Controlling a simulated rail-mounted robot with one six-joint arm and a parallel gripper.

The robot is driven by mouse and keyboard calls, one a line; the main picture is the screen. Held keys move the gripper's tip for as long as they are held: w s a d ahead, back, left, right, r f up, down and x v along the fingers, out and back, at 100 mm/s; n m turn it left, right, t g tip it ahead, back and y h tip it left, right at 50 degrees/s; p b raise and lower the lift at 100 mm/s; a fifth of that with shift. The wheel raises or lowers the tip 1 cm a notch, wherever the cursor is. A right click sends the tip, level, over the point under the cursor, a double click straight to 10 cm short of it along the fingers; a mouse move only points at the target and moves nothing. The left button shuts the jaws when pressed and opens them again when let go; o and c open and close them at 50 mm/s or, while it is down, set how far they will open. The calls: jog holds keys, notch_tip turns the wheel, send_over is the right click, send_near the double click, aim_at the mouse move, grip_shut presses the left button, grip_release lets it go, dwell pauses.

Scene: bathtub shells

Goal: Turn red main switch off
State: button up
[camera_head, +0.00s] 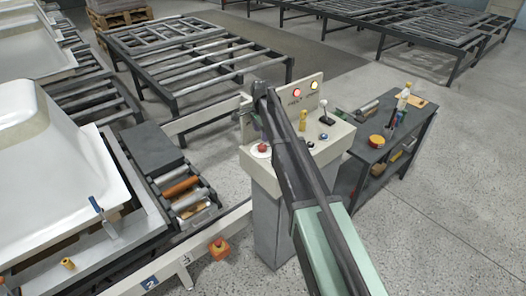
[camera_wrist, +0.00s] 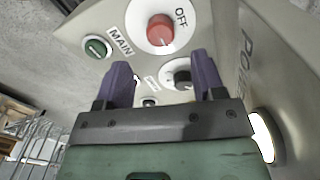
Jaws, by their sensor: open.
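The red knob (camera_wrist: 160,30) stands on a round white plate marked OFF, at the top middle of the wrist view. The word MAIN is printed to its left, near a green button (camera_wrist: 96,47). In the head view the red knob (camera_head: 262,148) is at the left of the control console's top (camera_head: 290,165). My gripper (camera_wrist: 162,64) is open and empty. Its two purple fingers point toward the panel, below the red knob in the wrist view and apart from it. In the head view my arm hides part of the console.
A black knob (camera_wrist: 181,76) shows between the fingers. The console also carries a yellow control (camera_head: 303,119), a joystick (camera_head: 325,108) and lit lamps (camera_head: 314,86). A dark tool table (camera_head: 375,150) stands to its right, a roller conveyor (camera_head: 185,190) to its left.

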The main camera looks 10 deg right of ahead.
aim_at(263, 145)
notch_tip(263, 145, down, 7)
jog(key=b, duration=0.5)
jog(key=shift+w+d+f, duration=0.1)
jog(key=c, duration=0.9)
